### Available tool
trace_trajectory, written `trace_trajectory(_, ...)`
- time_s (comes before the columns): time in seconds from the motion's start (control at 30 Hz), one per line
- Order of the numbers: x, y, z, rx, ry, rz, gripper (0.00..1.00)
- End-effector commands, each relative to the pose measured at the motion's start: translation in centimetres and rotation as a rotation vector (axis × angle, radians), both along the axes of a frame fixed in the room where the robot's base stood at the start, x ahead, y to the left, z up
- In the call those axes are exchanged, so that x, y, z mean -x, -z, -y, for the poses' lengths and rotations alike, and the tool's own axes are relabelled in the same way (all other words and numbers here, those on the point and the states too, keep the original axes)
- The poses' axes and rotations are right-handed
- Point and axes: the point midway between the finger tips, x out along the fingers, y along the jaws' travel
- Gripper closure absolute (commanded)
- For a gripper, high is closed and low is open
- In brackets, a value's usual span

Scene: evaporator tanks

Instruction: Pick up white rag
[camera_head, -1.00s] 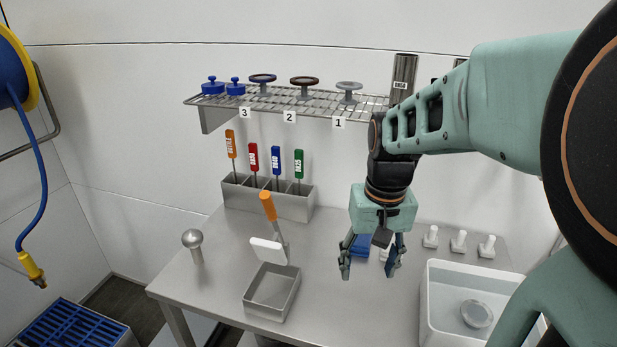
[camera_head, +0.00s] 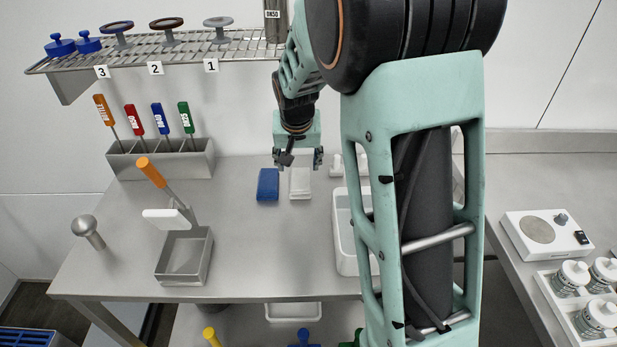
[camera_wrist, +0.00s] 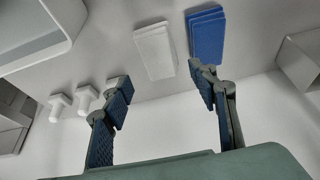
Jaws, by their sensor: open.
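The white rag (camera_head: 300,184) is a folded white stack lying flat on the steel table, just right of a folded blue rag (camera_head: 267,185). In the wrist view the white rag (camera_wrist: 155,51) shows at the top, beyond the fingers, with the blue rag (camera_wrist: 206,34) to its right. My gripper (camera_head: 299,160) is open and empty, above and a little behind the rags in the head view. In the wrist view its two fingers (camera_wrist: 165,84) are spread wide, and the white rag lies beyond the gap between them, untouched.
A white basin (camera_head: 345,232) stands right of the rags, partly hidden by my arm. White fittings (camera_head: 336,165) stand behind it.

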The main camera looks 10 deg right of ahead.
Motion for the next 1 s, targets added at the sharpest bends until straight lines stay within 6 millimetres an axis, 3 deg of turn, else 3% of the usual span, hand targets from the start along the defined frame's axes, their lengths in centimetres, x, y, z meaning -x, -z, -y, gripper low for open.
trace_trajectory(0.23, -1.2, 3.5, 0.3, 0.002, -0.001, -0.005, 0.46)
trace_trajectory(0.53, -2.1, 5.4, 0.6, 0.001, -0.001, -0.003, 0.46)
trace_trajectory(0.83, -3.5, 8.8, 1.0, 0.0, 0.0, -0.003, 0.46)
trace_trajectory(1.0, -3.7, 9.5, 1.1, 0.0, 0.0, -0.002, 0.46)
